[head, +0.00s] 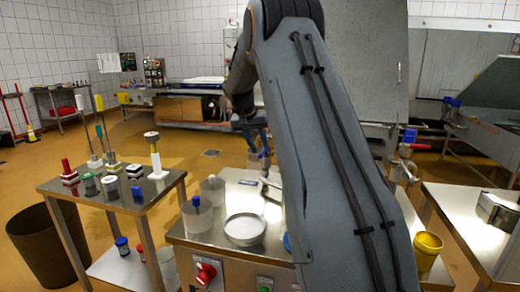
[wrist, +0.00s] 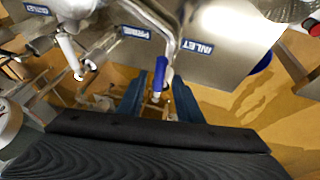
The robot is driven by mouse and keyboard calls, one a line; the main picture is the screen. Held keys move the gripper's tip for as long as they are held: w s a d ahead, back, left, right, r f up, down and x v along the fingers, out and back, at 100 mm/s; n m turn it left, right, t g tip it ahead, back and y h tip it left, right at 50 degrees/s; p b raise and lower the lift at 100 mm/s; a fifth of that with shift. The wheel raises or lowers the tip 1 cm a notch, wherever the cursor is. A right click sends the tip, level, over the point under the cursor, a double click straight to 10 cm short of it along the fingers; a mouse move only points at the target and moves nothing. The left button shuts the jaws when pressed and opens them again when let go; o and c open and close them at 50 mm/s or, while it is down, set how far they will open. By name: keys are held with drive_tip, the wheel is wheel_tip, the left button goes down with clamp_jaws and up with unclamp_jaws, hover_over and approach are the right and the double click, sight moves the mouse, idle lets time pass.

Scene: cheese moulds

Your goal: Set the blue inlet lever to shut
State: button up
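The blue inlet lever (wrist: 161,70) shows in the wrist view, hanging below a bent metal pipe beside the blue INLET label (wrist: 198,47). Its blue grip points down toward my gripper and ends in a pale tip. My gripper (wrist: 158,92) is open, with one blue-grey finger on each side of the lever's lower end. I cannot tell whether either finger touches it. In the head view my gripper (head: 256,138) is small, behind my arm, over the far side of the steel bench; the lever is not clear there.
A white-handled lever (wrist: 68,52) and a second label (wrist: 136,32) lie left of the blue lever. In the head view, the steel bench (head: 190,240) carries a round white dish (head: 244,229) and clear cups. A side table (head: 120,190) stands left; a yellow bucket (head: 427,250) is right.

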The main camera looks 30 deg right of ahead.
drive_tip(key=w+b+v, duration=0.1)
drive_tip(key=v, duration=0.5)
drive_tip(key=shift+s+a+r, duration=0.2)
drive_tip(key=shift+s+r, duration=0.2)
drive_tip(key=shift+s, duration=0.15)
